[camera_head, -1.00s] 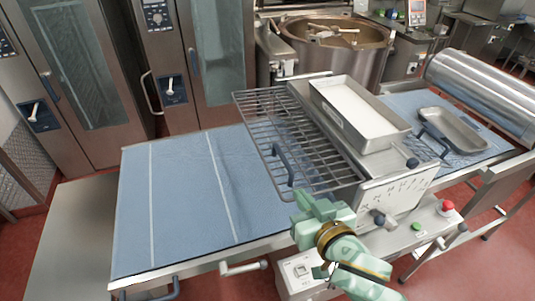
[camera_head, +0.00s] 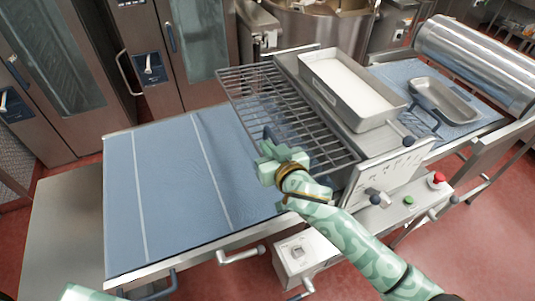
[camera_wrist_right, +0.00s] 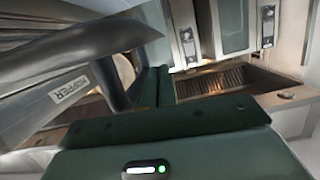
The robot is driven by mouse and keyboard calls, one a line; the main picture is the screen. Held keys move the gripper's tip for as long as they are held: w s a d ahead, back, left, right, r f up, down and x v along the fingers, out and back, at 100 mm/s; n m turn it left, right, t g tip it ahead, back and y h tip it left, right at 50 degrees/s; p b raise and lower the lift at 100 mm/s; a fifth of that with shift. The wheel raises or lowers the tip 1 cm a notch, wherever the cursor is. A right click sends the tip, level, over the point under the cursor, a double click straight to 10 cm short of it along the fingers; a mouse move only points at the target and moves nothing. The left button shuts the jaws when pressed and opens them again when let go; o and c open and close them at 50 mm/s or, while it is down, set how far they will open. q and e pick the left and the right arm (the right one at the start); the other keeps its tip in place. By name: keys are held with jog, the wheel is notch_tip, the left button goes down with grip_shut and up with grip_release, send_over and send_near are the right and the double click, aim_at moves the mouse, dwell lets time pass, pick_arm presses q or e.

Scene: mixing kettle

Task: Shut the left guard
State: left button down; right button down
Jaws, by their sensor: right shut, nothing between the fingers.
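The left guard (camera_head: 285,108) is a wire grid on the left side of the sheeter. It stands out over the blue belt (camera_head: 165,185), apparently raised above it. Its dark blue handle (camera_head: 269,134) is on the near left edge. My right gripper (camera_head: 268,153) is shut and empty, right at the handle's near end. In the right wrist view a dark bar (camera_wrist_right: 115,82), probably this handle, is very close, left of the fingers; I cannot tell whether they touch. Only a bit of green at the bottom left corner of the head view may be my left arm.
A metal tray of white powder (camera_head: 350,88) sits on top of the sheeter. A red button (camera_head: 438,178) and levers are on the front. The left belt is clear.

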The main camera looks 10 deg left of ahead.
jog(key=shift+s+f, duration=0.15)
jog(key=shift+f, duration=0.45)
jog(key=shift+s+d+f, duration=0.1)
jog(key=shift+s+f, duration=0.05)
jog(key=shift+f, duration=0.4)
jog(key=f+n+b, duration=0.1)
jog(key=f+b, duration=0.2)
jog(key=f+n+h+b, duration=0.1)
jog(key=f+b, duration=0.2)
jog(key=f, duration=0.1)
jog(key=f+n+t+b, duration=0.1)
jog(key=f+n+b, duration=0.1)
jog(key=f+b, duration=0.1)
jog(key=shift+w+d+f+b, duration=0.2)
jog(key=shift+w+f+b, duration=0.1)
jog(key=shift+f, duration=0.35)
jog(key=shift+d+f+h, duration=0.15)
jog(key=shift+h, duration=0.15)
